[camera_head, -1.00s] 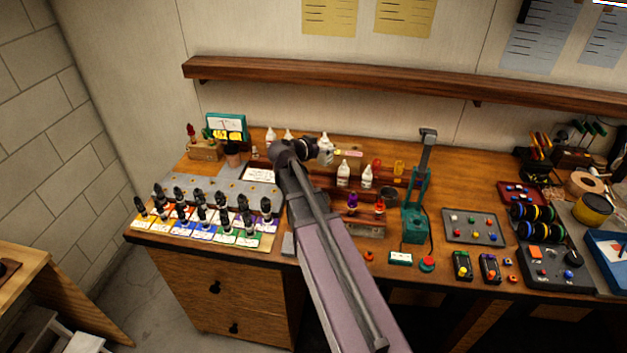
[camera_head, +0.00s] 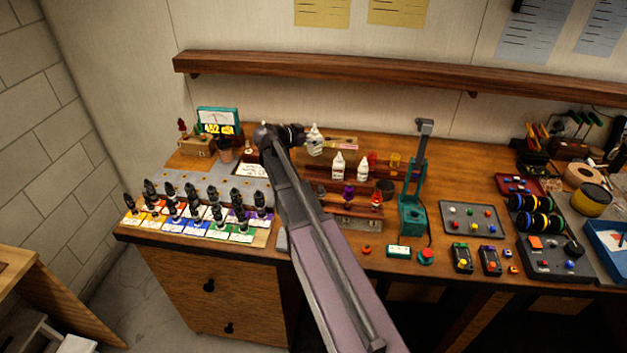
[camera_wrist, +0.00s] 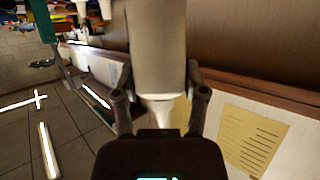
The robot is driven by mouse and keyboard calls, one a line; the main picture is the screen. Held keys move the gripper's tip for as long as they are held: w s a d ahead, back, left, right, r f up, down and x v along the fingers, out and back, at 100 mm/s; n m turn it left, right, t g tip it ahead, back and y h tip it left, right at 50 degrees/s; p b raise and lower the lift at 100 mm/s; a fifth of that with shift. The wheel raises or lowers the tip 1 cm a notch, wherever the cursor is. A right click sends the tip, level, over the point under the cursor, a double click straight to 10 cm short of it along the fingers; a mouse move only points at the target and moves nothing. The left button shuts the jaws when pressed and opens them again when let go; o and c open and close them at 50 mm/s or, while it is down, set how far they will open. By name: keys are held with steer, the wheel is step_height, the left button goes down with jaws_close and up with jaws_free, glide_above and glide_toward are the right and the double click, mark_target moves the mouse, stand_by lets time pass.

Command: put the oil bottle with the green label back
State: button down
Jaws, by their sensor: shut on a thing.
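My gripper (camera_head: 305,138) is shut on a white bottle (camera_head: 315,143), held above the back of the workbench. In the wrist view the bottle (camera_wrist: 157,45) is large and pale, with its narrow nozzle toward the palm and my gripper's fingers (camera_wrist: 158,85) on both sides. No green label shows on it, so I cannot tell its label colour. Two more white bottles, a left one (camera_head: 338,165) and a right one (camera_head: 363,169), stand upright on the wooden rack (camera_head: 325,186), below and right of my gripper. Part of the rack is hidden by my arm.
A wall shelf (camera_head: 400,81) runs above the bench. A teal meter (camera_head: 219,122) reading 452 cSt stands at the back left. A grey block (camera_head: 180,180) and several black-topped items are at the left. A teal press stand (camera_head: 413,195) rises right of the rack.

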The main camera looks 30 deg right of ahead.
mark_target(313, 153)
steer(key=shift+w, duration=0.1)
steer(key=shift+f, duration=0.1)
step_height(313, 153, down, 6)
steer(key=b, duration=0.6)
steer(key=shift+f, duration=0.1)
stand_by(0.6)
steer(key=shift+f+b, duration=1.9)
steer(key=shift+b, duration=0.1)
steer(key=shift+f, duration=0.1)
steer(key=shift+c, duration=0.7)
jaws_free()
